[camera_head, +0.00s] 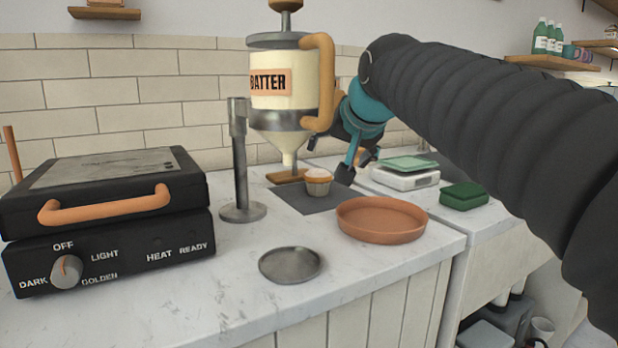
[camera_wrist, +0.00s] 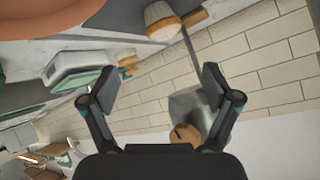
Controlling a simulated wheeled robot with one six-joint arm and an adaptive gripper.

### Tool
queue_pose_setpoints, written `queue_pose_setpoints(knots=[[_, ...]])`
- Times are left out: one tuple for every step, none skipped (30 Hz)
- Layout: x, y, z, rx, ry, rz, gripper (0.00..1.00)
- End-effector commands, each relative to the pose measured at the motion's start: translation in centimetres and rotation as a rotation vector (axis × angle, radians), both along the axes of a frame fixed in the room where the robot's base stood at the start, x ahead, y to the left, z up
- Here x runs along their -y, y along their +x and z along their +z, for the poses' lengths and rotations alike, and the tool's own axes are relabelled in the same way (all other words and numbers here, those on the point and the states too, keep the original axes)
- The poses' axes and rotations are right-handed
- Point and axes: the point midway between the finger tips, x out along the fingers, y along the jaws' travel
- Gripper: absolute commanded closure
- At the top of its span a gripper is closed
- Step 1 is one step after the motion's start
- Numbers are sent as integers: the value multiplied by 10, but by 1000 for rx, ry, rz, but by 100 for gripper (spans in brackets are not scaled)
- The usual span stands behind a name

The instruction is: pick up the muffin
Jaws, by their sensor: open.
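My gripper (camera_head: 346,165) is beside and just right of the muffin in the head view, partly behind the batter dispenser's handle. In the wrist view my gripper (camera_wrist: 160,88) has its two fingers spread wide with nothing between them.
The batter dispenser (camera_head: 285,95) hangs close above and left of the muffin. A terracotta dish (camera_head: 382,232) stands in front, with a small metal plate (camera_head: 290,264) nearby. A white scale (camera_head: 405,178) and green box (camera_head: 464,195) are right. The waffle maker (camera_head: 105,225) is left.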

Motion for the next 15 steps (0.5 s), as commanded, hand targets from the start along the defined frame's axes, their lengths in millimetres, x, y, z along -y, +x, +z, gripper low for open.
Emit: queue_pose_setpoints(knots=[[-3, 4, -1, -4, -1, 5, 12], [-5, 6, -3, -4, -1, 5, 12], [-6, 10, -6, -4, -2, 7, 12], [-7, 14, -9, -5, -2, 6, 12], [-9, 18, -13, -6, -2, 6, 12], [-11, 23, -17, -5, -2, 6, 12], [-12, 27, -20, -5, -2, 6, 12], [-14, 32, -24, -6, -2, 6, 12], [-16, 38, -28, -6, -2, 8, 12], [-18, 41, -31, -5, -2, 7, 12], [-19, 45, -34, -6, -2, 8, 12], [-21, 50, -38, -4, -2, 8, 12], [-22, 53, -40, -3, -2, 8, 12], [-24, 56, -42, -3, -2, 9, 12], [-25, 59, -45, -4, -2, 9, 12]])
